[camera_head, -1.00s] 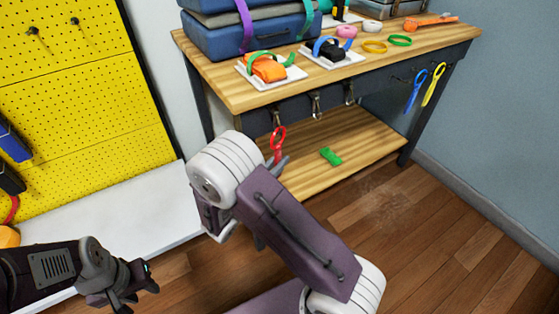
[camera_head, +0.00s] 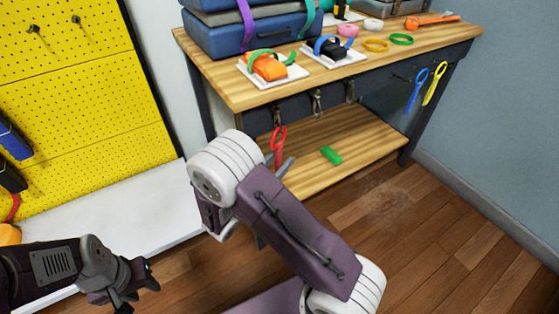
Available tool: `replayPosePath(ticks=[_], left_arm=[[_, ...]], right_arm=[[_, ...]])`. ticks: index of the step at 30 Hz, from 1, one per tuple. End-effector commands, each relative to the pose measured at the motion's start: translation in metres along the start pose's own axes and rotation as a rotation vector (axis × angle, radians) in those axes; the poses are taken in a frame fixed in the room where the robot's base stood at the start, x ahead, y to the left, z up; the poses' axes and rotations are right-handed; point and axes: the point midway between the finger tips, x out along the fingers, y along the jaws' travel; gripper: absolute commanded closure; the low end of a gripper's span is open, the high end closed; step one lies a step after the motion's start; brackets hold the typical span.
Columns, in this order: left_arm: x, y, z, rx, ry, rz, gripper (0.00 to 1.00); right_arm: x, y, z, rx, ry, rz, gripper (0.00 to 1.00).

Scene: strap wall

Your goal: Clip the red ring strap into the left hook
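The red ring strap (camera_head: 279,138) is upright under the front edge of the workbench, its ring at the top and its lower end beside my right gripper. The left hook (camera_head: 277,117) is a metal clip just above the ring; I cannot tell whether the ring is in it or only in front of it. My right gripper (camera_head: 284,167) is mostly hidden behind my own arm; one grey fingertip shows at the strap's lower end, and its grip is not clear. My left gripper (camera_head: 146,280) is low at the left, away from the strap, its fingers unclear.
Two more hooks (camera_head: 317,103) hang along the bench edge (camera_head: 215,75). Blue and yellow straps (camera_head: 434,84) hang at the right. A green block (camera_head: 331,155) lies on the lower shelf (camera_head: 365,140). A yellow pegboard (camera_head: 75,90) and a white surface (camera_head: 120,205) are at the left.

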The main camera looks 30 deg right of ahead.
Motion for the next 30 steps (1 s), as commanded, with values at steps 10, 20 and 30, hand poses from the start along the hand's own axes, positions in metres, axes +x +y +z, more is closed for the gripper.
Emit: replayPosePath(ticks=[10, 20, 30], left_arm=[[-0.023, 0.000, -0.002, 0.000, 0.000, 0.000, 0.64], [-0.035, 0.001, -0.004, 0.000, 0.000, 0.000, 0.64], [-0.035, 0.001, -0.004, 0.000, 0.000, 0.000, 0.64]], right_arm=[[-0.045, 0.002, 0.005, -0.002, 0.000, 0.007, 0.62], [-0.090, 0.000, 0.001, 0.000, -0.001, 0.001, 0.62], [-0.087, -0.005, -0.001, 0.008, 0.019, -0.025, 0.62]])
